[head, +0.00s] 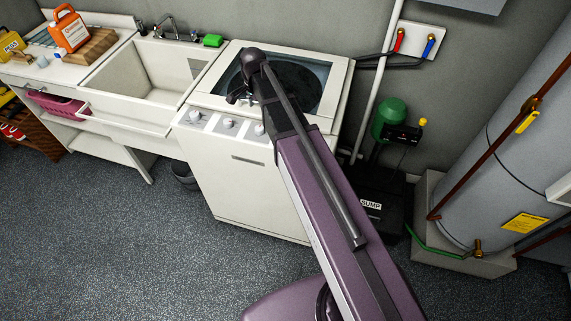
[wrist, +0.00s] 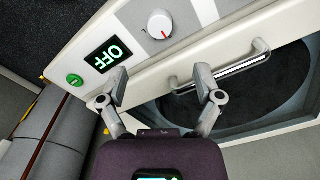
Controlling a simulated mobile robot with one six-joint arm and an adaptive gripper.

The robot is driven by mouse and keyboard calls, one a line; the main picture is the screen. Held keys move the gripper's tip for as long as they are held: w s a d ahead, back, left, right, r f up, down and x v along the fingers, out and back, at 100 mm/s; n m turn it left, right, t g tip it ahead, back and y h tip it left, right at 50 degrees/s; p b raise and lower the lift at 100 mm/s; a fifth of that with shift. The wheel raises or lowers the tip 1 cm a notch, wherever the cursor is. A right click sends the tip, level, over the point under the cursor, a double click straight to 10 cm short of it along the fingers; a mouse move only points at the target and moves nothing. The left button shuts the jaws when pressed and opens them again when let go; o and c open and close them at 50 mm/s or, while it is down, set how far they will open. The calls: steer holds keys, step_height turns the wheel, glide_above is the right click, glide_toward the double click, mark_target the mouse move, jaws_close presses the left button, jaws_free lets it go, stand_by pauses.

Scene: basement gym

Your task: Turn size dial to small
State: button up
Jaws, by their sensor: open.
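The white washing machine (head: 240,178) stands against the wall with a row of dials along its front panel. In the head view a left dial (head: 195,116), a middle dial (head: 228,123) and a right dial (head: 259,129) show; their labels are too small to read, so I cannot tell which sets size. In the wrist view one round white dial (wrist: 160,24) with a red pointer mark lies beyond my fingertips, apart from them. My gripper (wrist: 160,77) is open and empty above the washer's top, near the lid handle (wrist: 222,73). It is small and dark in the head view (head: 238,97).
In the wrist view a display reading OFF (wrist: 108,55) and a green button (wrist: 75,80) sit left of the dial. A sink (head: 150,75) stands left of the washer. A black sump box (head: 375,205) and grey tank (head: 500,150) stand right. Floor in front is clear.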

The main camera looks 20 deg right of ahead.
steer(key=shift+r+p, duration=1.8)
steer(key=shift+r, duration=0.35)
steer(key=s+d+f+n+b, duration=0.2)
steer(key=s+f+n+b, duration=0.4)
steer(key=s+f+b, duration=0.2)
steer(key=s+d+f+n+b, duration=0.2)
steer(key=s+f+n+b, duration=0.4)
steer(key=s+f+b, duration=0.3)
steer(key=shift+s+d+f+n, duration=0.15)
steer(key=shift+s+d+n, duration=0.1)
steer(key=shift+s+n, duration=0.05)
stand_by(1.5)
